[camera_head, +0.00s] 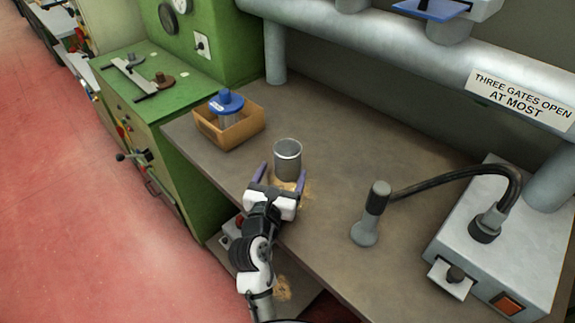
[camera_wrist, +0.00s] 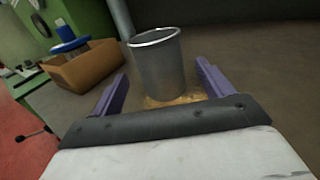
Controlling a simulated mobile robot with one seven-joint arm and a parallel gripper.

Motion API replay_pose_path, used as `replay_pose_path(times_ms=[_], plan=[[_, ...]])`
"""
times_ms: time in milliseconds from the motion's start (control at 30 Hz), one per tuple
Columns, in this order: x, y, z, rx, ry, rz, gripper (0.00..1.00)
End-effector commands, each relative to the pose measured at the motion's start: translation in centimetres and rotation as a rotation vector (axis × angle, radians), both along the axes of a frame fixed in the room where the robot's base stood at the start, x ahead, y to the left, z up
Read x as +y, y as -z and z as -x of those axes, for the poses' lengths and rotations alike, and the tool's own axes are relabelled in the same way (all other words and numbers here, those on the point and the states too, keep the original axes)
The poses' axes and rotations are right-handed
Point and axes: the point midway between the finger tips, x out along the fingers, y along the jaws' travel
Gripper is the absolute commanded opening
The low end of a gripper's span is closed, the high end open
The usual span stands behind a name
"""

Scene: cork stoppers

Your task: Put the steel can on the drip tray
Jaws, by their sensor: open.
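The steel can (camera_head: 288,160) is a grey, open-topped metal cylinder standing upright on the bench. In the wrist view the can (camera_wrist: 158,66) is straight ahead, between the lines of the two purple fingers. My gripper (camera_head: 281,176) is open, with its fingers spread on either side of the can's near side. In the wrist view my gripper (camera_wrist: 163,72) shows a gap between each finger and the can, and nothing is held. A tan, crumbly patch (camera_wrist: 180,100) lies at the can's base. I cannot make out a drip tray in either view.
A cardboard box (camera_head: 230,132) holding a blue-topped object (camera_head: 226,102) stands left of the can. A grey handpiece (camera_head: 371,215) stands to the right, joined by a hose to a metal unit (camera_head: 510,240). The bench (camera_head: 345,160) between is clear. A green machine (camera_head: 160,90) stands left.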

Motion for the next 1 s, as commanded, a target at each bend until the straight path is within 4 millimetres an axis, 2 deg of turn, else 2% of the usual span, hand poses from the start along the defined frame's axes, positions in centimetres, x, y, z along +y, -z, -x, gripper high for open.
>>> replay_pose_path(times_ms=[33,267,600,933,1000], plan=[[0.0,1.0,0.0,0.004,0.0,0.002,0.79],[-0.4,0.6,-1.6,-0.002,-0.001,-0.001,0.79],[-1.7,0.5,-6.6,-0.002,-0.001,-0.001,0.79],[-1.9,0.7,-7.3,-0.001,-0.002,-0.002,0.79],[-1.9,0.7,-7.3,-0.001,-0.002,-0.002,0.71]])
